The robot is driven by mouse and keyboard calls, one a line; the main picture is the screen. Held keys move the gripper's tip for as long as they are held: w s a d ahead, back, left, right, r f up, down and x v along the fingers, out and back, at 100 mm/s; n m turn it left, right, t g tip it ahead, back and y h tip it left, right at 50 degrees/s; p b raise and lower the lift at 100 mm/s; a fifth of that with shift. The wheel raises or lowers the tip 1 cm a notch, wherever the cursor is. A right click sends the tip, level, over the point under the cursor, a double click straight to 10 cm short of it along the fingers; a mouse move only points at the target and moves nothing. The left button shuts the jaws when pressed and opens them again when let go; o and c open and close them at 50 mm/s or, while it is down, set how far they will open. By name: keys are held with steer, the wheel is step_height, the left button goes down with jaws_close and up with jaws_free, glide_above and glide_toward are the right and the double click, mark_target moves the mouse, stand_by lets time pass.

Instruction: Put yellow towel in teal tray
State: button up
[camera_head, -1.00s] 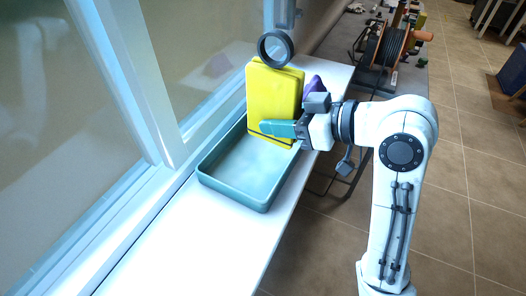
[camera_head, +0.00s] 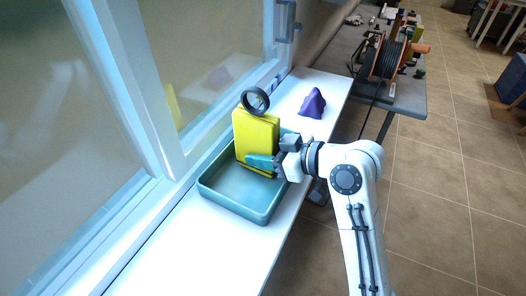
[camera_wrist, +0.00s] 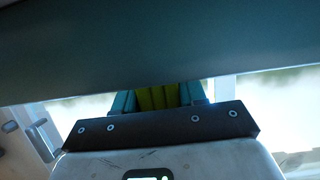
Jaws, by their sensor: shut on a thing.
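The yellow towel (camera_head: 256,135) is a folded, upright slab in the head view, its lower end over or inside the back right part of the teal tray (camera_head: 232,208). I cannot tell whether it touches the tray floor. My gripper (camera_head: 264,160) reaches in from the right, its teal fingers shut on the towel's lower part. In the wrist view, a yellow strip of the towel (camera_wrist: 157,97) shows between the fingers. A broad dark teal band crosses above it there and hides much of the view.
A black ring (camera_head: 247,105) shows at the towel's top edge. A purple object (camera_head: 313,103) sits on the white sill (camera_head: 190,240) behind the tray. Window glass and frame run close along the left. A grey table with a cable reel (camera_head: 388,57) stands at the back right.

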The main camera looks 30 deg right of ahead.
steer(key=shift+f, duration=0.1)
steer(key=o, duration=1.2)
steer(key=v, duration=1.2)
steer(key=shift+b, duration=0.35)
